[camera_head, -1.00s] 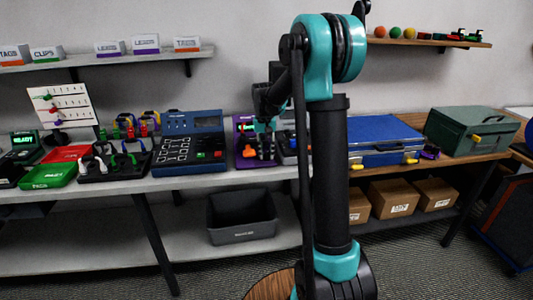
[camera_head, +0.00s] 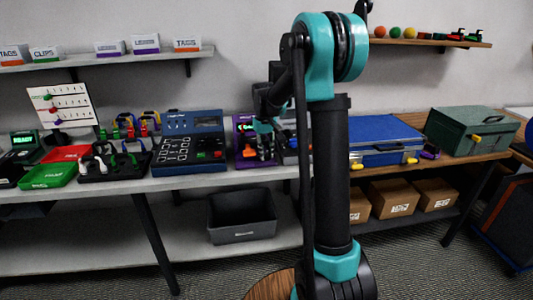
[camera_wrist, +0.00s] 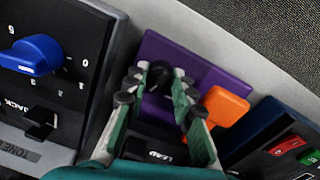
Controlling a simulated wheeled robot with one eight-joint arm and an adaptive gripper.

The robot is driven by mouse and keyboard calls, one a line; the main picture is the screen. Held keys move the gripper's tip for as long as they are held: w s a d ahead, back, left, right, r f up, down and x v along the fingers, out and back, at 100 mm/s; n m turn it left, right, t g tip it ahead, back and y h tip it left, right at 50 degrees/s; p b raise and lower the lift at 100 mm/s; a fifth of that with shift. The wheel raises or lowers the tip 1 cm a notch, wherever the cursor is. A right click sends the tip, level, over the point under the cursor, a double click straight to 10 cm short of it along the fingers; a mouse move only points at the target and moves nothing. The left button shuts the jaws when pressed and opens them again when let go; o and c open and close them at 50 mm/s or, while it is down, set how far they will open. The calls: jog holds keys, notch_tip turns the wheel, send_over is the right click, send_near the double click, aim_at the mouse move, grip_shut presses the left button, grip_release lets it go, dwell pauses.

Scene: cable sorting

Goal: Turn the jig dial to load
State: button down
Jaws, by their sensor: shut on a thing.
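The purple jig (camera_head: 241,164) stands on the bench between the blue keypad unit and my arm; it also shows in the wrist view (camera_wrist: 203,66). Its black dial (camera_wrist: 158,77) is between my fingers in the wrist view. My gripper (camera_wrist: 160,84), with green-sided fingers, is shut on the dial from above; it also shows at the jig in the head view (camera_head: 265,146). The fingers hide much of the dial, so its setting cannot be read. An orange part (camera_wrist: 225,105) sits on the jig, right of the fingers. A label reading LEAD shows below the fingers.
A dark panel with a blue knob (camera_wrist: 33,55) is close on the left of the wrist view. A blue unit with red and green buttons (camera_wrist: 285,146) is close on the right. The blue case (camera_head: 378,134) lies right of my arm. A grey bin (camera_head: 242,217) sits below.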

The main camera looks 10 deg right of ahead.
aim_at(267, 153)
jog(key=n, duration=0.6)
jog(key=shift+n, duration=0.3)
jog(key=n, duration=0.6)
jog(key=shift+n, duration=0.3)
jog(key=c, duration=1.5)
grip_release()
jog(key=shift+c, duration=0.2)
notch_tip(267, 153, up, 12)
jog(key=shift+s, duration=0.35)
jog(key=shift+s, duration=0.1)
